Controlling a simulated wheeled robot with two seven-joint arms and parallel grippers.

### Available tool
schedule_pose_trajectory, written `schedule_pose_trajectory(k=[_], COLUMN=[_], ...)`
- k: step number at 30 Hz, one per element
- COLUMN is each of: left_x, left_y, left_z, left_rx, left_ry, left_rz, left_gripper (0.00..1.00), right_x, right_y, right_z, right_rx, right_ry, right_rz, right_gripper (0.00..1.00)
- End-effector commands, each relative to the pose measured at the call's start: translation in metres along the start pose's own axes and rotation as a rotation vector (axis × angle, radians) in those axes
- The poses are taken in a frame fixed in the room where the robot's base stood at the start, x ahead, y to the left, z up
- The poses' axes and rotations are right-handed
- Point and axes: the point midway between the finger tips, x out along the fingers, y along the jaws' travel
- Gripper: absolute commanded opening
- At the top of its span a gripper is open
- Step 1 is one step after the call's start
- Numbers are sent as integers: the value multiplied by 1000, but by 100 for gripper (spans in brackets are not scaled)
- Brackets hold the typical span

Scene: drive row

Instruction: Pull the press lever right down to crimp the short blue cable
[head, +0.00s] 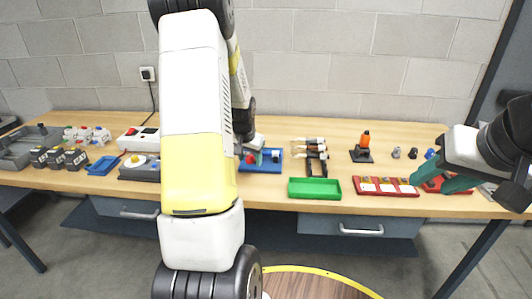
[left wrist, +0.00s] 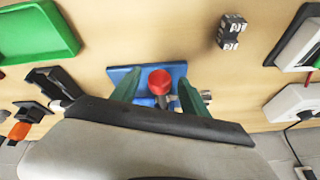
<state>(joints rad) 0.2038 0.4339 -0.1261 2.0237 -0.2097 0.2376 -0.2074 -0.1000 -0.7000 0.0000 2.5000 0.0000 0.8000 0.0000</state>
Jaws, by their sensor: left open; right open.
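The press (head: 270,167) has a blue base and stands on the bench right of my left forearm. Its lever ends in a red knob (left wrist: 160,80), which the left wrist view shows from above. My left gripper (head: 256,156) is open over the press. In the left wrist view its green fingers (left wrist: 158,92) are on either side of the red knob, with gaps visible. My right gripper (head: 452,185) is open and empty near the right end of the bench. I cannot make out the short blue cable; the gripper hides part of the press.
A green tray (head: 314,188) and a dark rack with cables (head: 316,158) stand right of the press. A red compartment tray (head: 386,187) and an orange-topped tool (head: 364,145) are further right. A small dark block (left wrist: 231,31) lies near the press.

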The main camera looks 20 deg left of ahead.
Motion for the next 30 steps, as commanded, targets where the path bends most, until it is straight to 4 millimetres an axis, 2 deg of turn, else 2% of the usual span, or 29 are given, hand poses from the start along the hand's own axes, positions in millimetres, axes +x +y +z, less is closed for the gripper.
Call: schedule_pose_trajectory(k=[4, 12, 14, 20, 21, 30], left_x=[11, 13, 13, 12, 12, 12], left_y=[0, 0, 0, 0, 0, 0], left_z=[0, 0, 0, 0, 0, 0], left_rx=[0, -1, -1, -1, -1, 0], left_ry=[0, 1, 1, 0, 0, 0], left_rz=[0, 0, 0, 0, 0, 0], left_gripper=[53, 53, 43, 4, 0, 0], right_x=[0, 0, 0, 0, 0, 0], right_y=[0, 0, 0, 0, 0, 0], right_z=[0, 0, 0, 0, 0, 0], right_rx=[0, 0, 0, 0, 0, 0], right_ry=[0, 0, 0, 0, 0, 0], right_rz=[0, 0, 0, 0, 0, 0], right_gripper=[44, 44, 44, 44, 44, 44])
